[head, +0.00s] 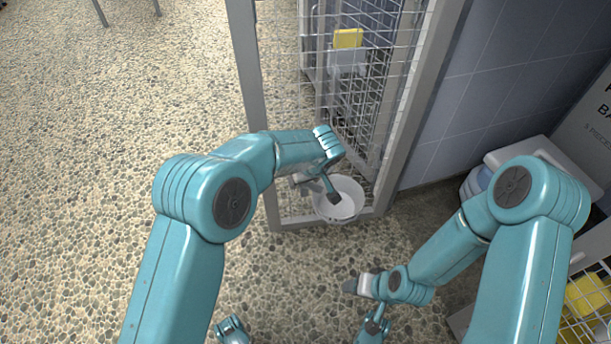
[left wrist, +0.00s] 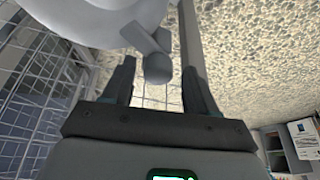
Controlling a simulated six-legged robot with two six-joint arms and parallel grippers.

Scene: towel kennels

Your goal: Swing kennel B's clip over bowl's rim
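A round white bowl (head: 345,203) sits low inside the foot of the grey kennel frame, beside its wire mesh. It shows at the top left of the left wrist view (left wrist: 75,42). A grey clip with a round knob (left wrist: 158,68) is at the bowl's edge; whether it lies over the rim, I cannot tell. My left gripper (left wrist: 157,85) is open, with the knob between or just beyond its fingertips and gaps on both sides. In the head view, my left gripper (head: 320,188) partly hides the bowl and clip. My right gripper (head: 352,285) is low over the floor, apart from the bowl.
The kennel's grey frame post (head: 250,75) stands left of the mesh (head: 378,80). A yellow item (head: 348,38) is behind the mesh. A tiled wall (head: 520,60) and a white-lidded bin (head: 525,148) are on the right. The pebbled floor (head: 110,110) is open at left.

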